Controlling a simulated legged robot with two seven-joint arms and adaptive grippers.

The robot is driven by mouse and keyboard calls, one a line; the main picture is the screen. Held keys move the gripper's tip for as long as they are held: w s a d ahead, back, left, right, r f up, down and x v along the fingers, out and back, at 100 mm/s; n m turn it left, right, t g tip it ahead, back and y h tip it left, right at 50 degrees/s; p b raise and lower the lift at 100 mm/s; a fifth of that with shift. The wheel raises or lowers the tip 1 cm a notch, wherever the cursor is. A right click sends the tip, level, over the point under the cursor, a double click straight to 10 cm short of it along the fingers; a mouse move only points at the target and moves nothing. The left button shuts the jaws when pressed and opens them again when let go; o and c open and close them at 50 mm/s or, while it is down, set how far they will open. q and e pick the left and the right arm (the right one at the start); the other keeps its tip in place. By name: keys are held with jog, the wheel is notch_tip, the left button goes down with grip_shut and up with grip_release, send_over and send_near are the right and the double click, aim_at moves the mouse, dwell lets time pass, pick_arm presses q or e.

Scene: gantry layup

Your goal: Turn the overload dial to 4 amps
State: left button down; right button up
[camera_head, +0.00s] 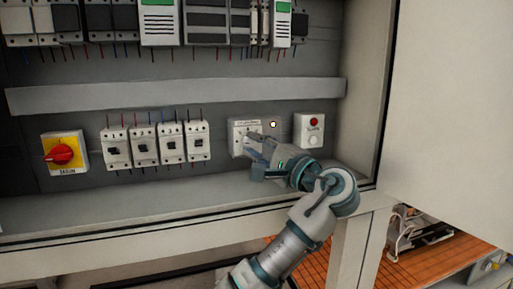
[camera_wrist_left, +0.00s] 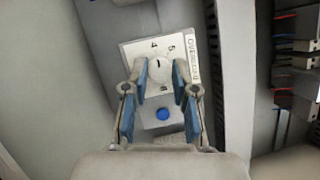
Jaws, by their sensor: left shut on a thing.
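In the left wrist view, the white plate (camera_wrist_left: 133,50) carries the word "Overload" and a round pale dial (camera_wrist_left: 159,66) with a short dark mark. The figures 4 and 5 show beside the dial; another figure below it is unclear. The left gripper (camera_wrist_left: 160,76) is shut on the dial, a finger on each side. A blue button (camera_wrist_left: 162,113) sits below. My right gripper is out of view.
A box with a red and a white button (camera_head: 309,131) stands close right of the unit. Several breakers (camera_head: 171,143) and a red rotary switch (camera_head: 62,154) are to the left. The cabinet's bottom ledge (camera_head: 120,211) and open door (camera_head: 450,100) bound the space.

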pick_arm(q)
jog(key=shift+n, duration=0.3)
jog(key=shift+w, duration=0.1)
jog(key=c, duration=1.2)
grip_release()
jog(key=shift+o, duration=1.4)
jog(key=shift+w+d, duration=0.1)
jog(key=shift+w, duration=0.05)
jog(key=shift+w+f, duration=0.15)
jog(key=shift+w, duration=0.1)
jog(key=shift+s+d, duration=0.2)
jog(key=shift+s, duration=0.05)
jog(key=v, duration=0.5)
jog(key=shift+s+d, duration=0.25)
jog(key=shift+d, duration=0.1)
jog(key=shift+s+d+f, duration=0.15)
jog(key=shift+s+d, duration=0.2)
jog(key=shift+d, duration=0.1)
